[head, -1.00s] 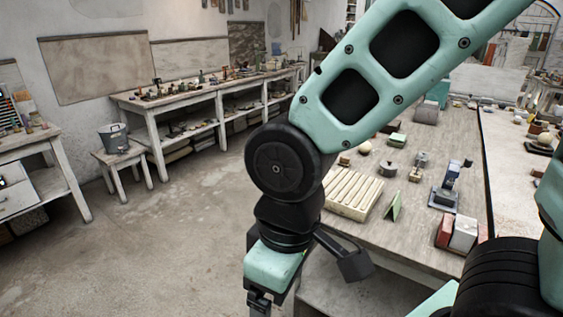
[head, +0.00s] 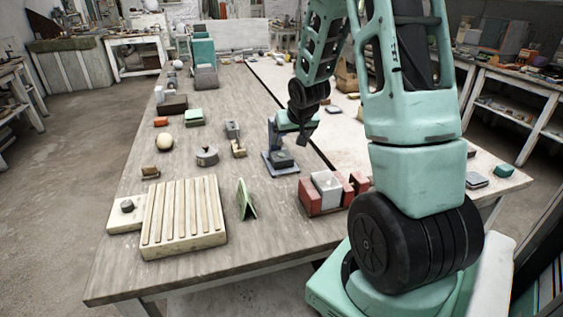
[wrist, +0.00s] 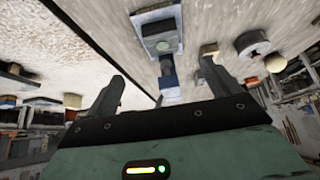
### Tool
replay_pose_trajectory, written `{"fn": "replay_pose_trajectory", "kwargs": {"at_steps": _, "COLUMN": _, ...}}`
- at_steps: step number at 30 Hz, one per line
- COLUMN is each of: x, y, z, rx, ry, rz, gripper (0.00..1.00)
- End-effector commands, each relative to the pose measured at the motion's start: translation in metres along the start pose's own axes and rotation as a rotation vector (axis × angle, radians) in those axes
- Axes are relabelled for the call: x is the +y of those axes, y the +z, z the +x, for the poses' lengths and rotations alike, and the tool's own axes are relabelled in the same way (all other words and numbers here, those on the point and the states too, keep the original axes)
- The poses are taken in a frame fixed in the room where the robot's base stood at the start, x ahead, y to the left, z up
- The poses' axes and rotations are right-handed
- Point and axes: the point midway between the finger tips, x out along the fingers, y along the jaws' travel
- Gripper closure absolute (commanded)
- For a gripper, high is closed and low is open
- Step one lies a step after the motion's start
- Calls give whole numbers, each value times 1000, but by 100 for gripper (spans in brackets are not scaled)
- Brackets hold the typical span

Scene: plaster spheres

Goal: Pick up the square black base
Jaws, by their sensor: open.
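A small stand with a dark, roughly square base (head: 282,168) and a blue-grey upright sits mid-table in the head view. A dark block lies on the base.
A round grey pot (head: 207,156) and a small metal bracket (head: 236,146) stand left of the stand. Red and white blocks (head: 326,189) lie in front, right. A ribbed cream tray (head: 183,222) and green folded card (head: 246,200) are nearer the front edge. Bare wood lies between them.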

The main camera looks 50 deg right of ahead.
Motion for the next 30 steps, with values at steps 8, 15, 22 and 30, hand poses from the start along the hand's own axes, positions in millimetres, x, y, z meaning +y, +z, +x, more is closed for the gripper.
{"fn": "replay_pose_trajectory", "kwargs": {"at_steps": 8, "x": -2, "y": 1, "z": 55, "rx": -5, "ry": -1, "rz": -4, "gripper": 11}}
{"fn": "replay_pose_trajectory", "kwargs": {"at_steps": 15, "x": -2, "y": 1, "z": 87, "rx": -3, "ry": -1, "rz": -2, "gripper": 11}}
{"fn": "replay_pose_trajectory", "kwargs": {"at_steps": 22, "x": -2, "y": 1, "z": 101, "rx": -3, "ry": -1, "rz": -2, "gripper": 11}}
{"fn": "replay_pose_trajectory", "kwargs": {"at_steps": 30, "x": -2, "y": 1, "z": 139, "rx": -3, "ry": -1, "rz": -3, "gripper": 11}}
